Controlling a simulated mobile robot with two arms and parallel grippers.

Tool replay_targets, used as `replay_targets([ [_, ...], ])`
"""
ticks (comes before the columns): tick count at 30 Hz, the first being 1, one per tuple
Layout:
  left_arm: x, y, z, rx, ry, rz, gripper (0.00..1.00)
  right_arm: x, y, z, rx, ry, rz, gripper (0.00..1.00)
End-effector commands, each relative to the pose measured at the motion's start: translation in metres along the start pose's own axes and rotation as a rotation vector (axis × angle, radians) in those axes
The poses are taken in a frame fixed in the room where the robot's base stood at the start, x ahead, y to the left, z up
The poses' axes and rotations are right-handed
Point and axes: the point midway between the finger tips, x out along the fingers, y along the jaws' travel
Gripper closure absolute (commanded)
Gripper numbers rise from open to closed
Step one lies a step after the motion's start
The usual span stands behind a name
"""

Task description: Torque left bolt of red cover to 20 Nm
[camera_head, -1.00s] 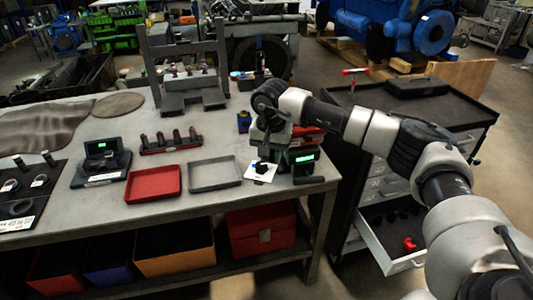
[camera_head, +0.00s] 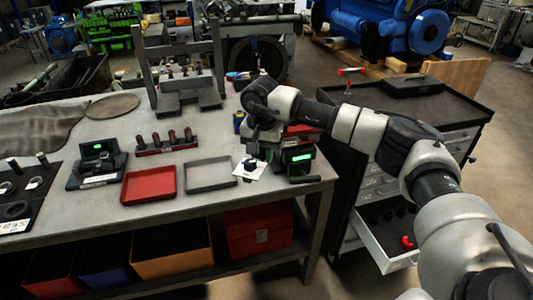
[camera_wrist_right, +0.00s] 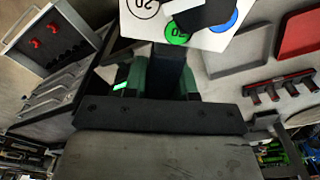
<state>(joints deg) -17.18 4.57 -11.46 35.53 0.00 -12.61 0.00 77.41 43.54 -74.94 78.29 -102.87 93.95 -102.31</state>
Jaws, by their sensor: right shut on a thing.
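My right gripper (camera_head: 256,142) is above the front right of the workbench, shut on a dark thing that is mostly hidden. Just below it is a white card (camera_head: 247,174) with a black knob-like part on it. In the right wrist view the card (camera_wrist_right: 150,27) shows "20" markings and green and blue circles. My right gripper there (camera_wrist_right: 168,68) reaches towards it. A red part (camera_head: 304,130) sits behind the gripper, partly hidden; I cannot tell whether it is the red cover. No bolt on it can be made out. My left gripper is not in view.
A device with a green display (camera_head: 302,157) stands close right of the gripper. A grey tray (camera_head: 210,187), a red tray (camera_head: 150,199) and a rack of dark pegs (camera_head: 152,151) lie to the left. A press-like frame (camera_head: 149,75) stands behind. A tool cart (camera_head: 455,119) is at right.

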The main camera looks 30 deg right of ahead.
Motion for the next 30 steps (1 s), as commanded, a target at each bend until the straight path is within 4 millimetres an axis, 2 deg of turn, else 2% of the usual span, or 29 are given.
replay_targets([
  [1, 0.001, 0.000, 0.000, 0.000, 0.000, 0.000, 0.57, -0.005, -0.008, 0.000, -0.012, 0.009, -0.020, 1.00],
  [3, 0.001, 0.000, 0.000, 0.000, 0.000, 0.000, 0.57, -0.005, -0.009, 0.000, -0.005, 0.009, -0.020, 1.00],
  [30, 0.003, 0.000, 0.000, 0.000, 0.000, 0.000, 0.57, -0.005, -0.018, -0.002, 0.059, 0.009, -0.016, 1.00],
])
